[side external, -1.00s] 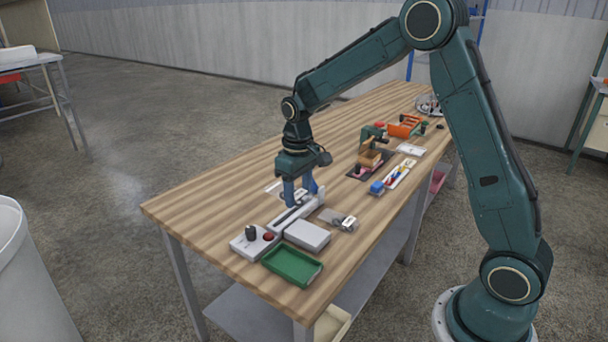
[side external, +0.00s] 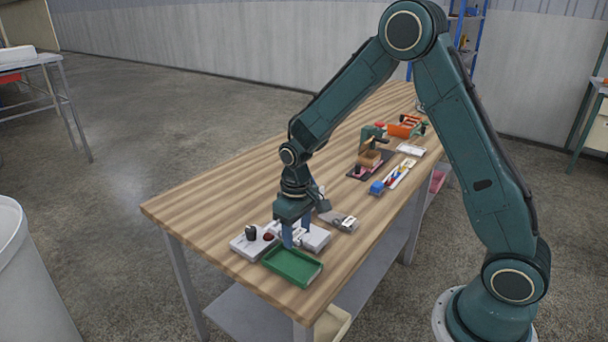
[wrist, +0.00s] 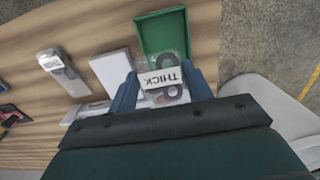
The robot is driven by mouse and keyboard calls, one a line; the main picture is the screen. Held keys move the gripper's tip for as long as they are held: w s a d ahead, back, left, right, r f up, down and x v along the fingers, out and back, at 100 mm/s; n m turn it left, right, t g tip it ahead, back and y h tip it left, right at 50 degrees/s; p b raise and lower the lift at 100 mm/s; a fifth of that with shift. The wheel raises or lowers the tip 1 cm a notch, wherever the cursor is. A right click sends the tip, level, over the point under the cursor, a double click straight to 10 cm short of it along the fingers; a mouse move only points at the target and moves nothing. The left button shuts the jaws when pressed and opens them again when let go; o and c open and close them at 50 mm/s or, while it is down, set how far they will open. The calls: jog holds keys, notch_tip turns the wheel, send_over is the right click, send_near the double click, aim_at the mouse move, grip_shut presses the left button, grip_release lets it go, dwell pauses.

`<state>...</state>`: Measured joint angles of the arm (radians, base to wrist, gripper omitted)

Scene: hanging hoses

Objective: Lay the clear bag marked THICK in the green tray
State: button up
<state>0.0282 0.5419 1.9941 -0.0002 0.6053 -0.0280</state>
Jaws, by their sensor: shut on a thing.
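My gripper (side external: 297,236) is shut on a clear bag with a white label reading THICK, seen between the fingers in the wrist view (wrist: 162,78). Dark round parts show inside the bag. In the side view the gripper largely hides the bag. The green tray (side external: 291,266) lies on the table near its front edge, just in front of the gripper. In the wrist view the tray (wrist: 150,31) lies beyond the fingers, and the far end of the bag overlaps it in the picture. I cannot tell whether the bag touches the tray.
A pale flat box (side external: 318,238) sits beside the tray, and a grey-white device with knobs (side external: 252,243) stands left of it. Another clear labelled bag (side external: 341,221) lies behind. Several tools and a blue block (side external: 377,187) lie further back. The table's left side is clear.

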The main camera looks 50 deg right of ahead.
jog(key=w+d+r, duration=0.4)
jog(key=d+r, duration=0.5)
jog(key=r, duration=0.5)
jog(key=shift+d+r, duration=0.2)
jog(key=shift+r, duration=0.1)
jog(key=shift+w+f, duration=0.1)
notch_tip(320, 180, down, 20)
jog(key=shift+r, duration=0.25)
jog(key=shift+f, duration=0.2)
jog(key=o, duration=1.1)
jog(key=shift+c, duration=0.2)
jog(key=shift+r, duration=0.15)
